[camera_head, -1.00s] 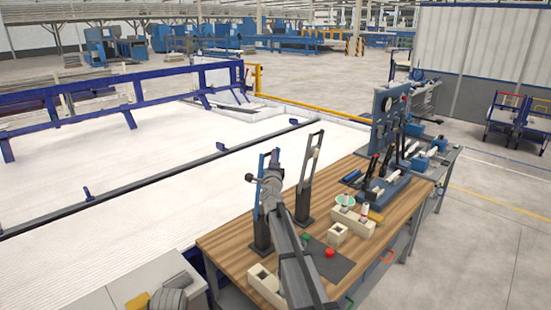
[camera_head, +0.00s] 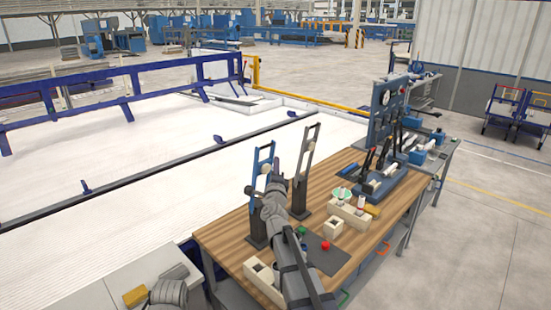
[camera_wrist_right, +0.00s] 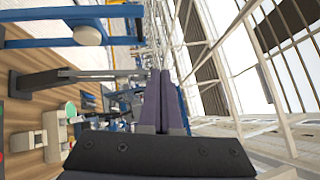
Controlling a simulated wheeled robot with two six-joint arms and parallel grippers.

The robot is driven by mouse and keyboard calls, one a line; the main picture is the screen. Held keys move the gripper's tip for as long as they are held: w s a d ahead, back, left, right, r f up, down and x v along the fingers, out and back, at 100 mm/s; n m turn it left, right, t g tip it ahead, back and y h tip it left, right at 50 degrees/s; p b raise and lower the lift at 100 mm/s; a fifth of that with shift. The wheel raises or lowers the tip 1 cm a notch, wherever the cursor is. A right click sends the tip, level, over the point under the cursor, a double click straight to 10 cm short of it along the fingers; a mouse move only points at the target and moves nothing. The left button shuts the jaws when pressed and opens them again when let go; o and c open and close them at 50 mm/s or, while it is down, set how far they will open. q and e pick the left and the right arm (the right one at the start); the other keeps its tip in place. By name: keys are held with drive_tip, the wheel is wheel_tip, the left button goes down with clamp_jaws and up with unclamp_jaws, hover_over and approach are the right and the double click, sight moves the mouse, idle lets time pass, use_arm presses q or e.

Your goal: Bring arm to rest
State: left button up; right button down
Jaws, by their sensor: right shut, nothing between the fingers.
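My right arm rises from the bottom of the head view over the left part of the wooden table (camera_head: 230,236). Its right gripper (camera_head: 277,171) points away from me, near the two upright stands. In the right wrist view the fingers of the right gripper (camera_wrist_right: 160,76) are pressed together with nothing between them. My left gripper is not in view.
A blue-topped stand (camera_head: 259,190) and a dark stand (camera_head: 306,175) stand close to the right gripper. Open space lies above the white surface (camera_head: 90,230).

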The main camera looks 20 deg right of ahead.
drive_tip(key=shift+s+a, duration=0.2)
drive_tip(key=shift+s, duration=0.15)
drive_tip(key=shift+d, duration=0.1)
